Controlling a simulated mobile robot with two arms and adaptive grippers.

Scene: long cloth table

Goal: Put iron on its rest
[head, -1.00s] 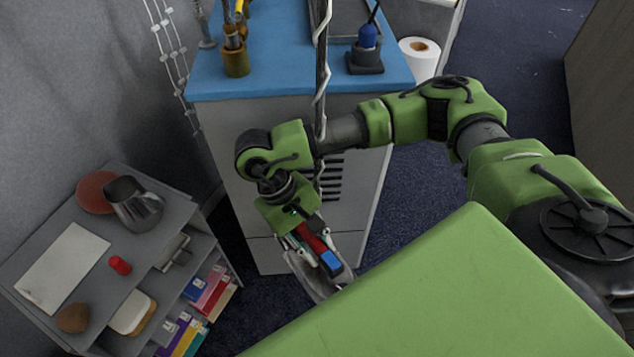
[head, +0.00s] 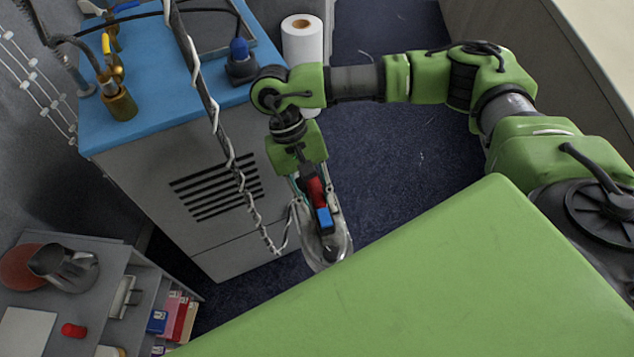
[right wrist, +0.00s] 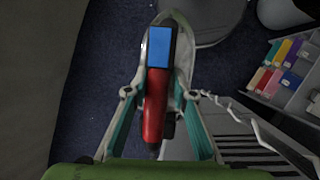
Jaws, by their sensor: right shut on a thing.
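The iron (head: 323,218) has a red handle, a blue top part and a pale silver body. My right gripper (head: 312,192) is shut on its handle and holds it off the ground, in front of the blue-topped cabinet's right side. In the right wrist view the iron (right wrist: 159,46) lies between the two fingers (right wrist: 158,95), its body pointing away from the palm. A light twisted cord (head: 246,200) hangs beside it. I cannot pick out the iron's rest for sure; a grey framed panel (head: 251,30) lies on the cabinet top. My left gripper is out of view.
The cabinet's blue top (head: 150,75) holds a brass-coloured pot (head: 118,104) and a blue-topped item in a dark base (head: 240,66). A white paper roll (head: 302,40) stands behind. A grey shelf unit (head: 110,290) is at lower left. Dark carpet (head: 400,180) is open at right.

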